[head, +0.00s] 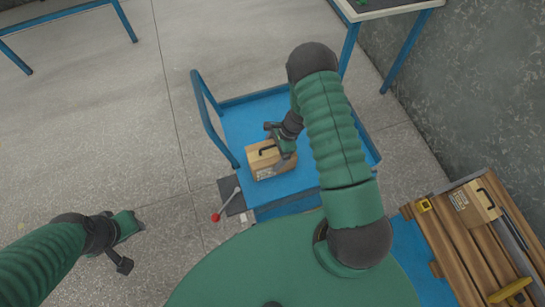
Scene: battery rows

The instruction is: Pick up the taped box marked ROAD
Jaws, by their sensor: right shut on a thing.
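A tan box (262,168) with a black handle and a small printed label sits on or just above the blue cart's deck; the lettering is too small to read. My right gripper (285,160) reaches down from above and is shut on the box's right end, hiding that part. A second tan box (475,201) with a black handle and a label lies at the right on brown slats; its marking is also unreadable. My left gripper (138,228) is at the lower left, over the floor and away from both boxes.
The blue cart (238,128) has a raised rim and a push handle at its left. A red-knobbed lever (217,217) stands at its near left corner. Brown wooden slats (462,245) are at the right, with yellow items on them. Blue-legged tables stand at the back. The left floor is clear.

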